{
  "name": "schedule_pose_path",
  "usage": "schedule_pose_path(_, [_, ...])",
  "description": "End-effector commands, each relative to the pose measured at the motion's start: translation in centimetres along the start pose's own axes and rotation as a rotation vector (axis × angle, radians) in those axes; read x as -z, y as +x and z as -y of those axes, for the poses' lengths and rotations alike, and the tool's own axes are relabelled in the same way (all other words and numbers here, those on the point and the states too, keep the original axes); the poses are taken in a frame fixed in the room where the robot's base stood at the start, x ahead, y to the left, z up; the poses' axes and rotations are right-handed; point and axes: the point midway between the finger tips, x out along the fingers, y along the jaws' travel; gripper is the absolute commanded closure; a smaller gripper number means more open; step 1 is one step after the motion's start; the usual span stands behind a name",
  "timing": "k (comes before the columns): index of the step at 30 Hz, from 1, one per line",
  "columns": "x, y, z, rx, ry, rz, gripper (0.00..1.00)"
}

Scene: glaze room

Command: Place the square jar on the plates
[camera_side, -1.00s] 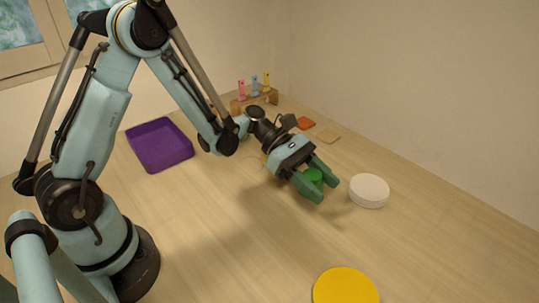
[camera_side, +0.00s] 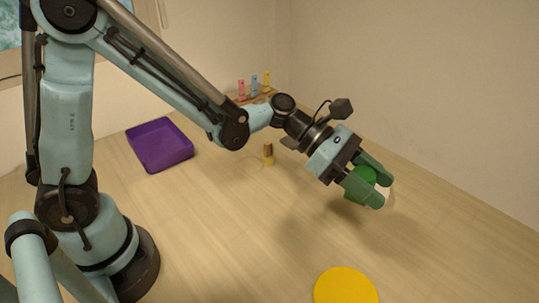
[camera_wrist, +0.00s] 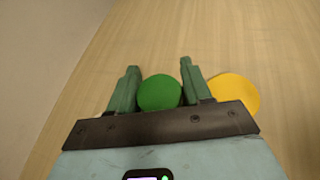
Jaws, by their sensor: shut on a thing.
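My gripper (camera_side: 372,181) is shut on a green jar (camera_side: 361,184), which sits between its two green fingers above the table. The jar's outline looks round in the wrist view (camera_wrist: 159,93), where I see no square shape. A cream-white round stack, probably the plates (camera_side: 391,197), is almost wholly hidden behind the fingers in the side view, with only a sliver showing at their right. I cannot tell the height of the jar over it. The stack does not show in the wrist view.
A yellow round mat (camera_side: 346,287) lies at the front; it also shows in the wrist view (camera_wrist: 236,94). A purple tray (camera_side: 160,146) is at the back left. A small brown-and-yellow bottle (camera_side: 268,154) stands mid-table. Coloured tubes (camera_side: 254,84) stand at the back.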

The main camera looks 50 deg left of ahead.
Motion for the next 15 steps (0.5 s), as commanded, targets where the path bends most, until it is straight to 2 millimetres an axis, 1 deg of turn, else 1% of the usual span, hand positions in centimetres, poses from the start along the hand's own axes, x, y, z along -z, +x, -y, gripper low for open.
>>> schedule_pose_path(1, [-1.0,1.0,-0.9,-0.021,-0.007,0.002,0.90])
schedule_pose_path(3, [-2.1,2.1,-1.9,-0.051,-0.020,0.006,0.90])
schedule_pose_path(7, [-3.2,3.1,-3.2,-0.088,-0.034,0.011,0.90])
schedule_pose_path(11, [-2.5,3.2,-4.9,-0.101,-0.040,0.013,0.90])
schedule_pose_path(15, [-0.6,2.9,-7.4,-0.101,-0.041,0.014,0.90])
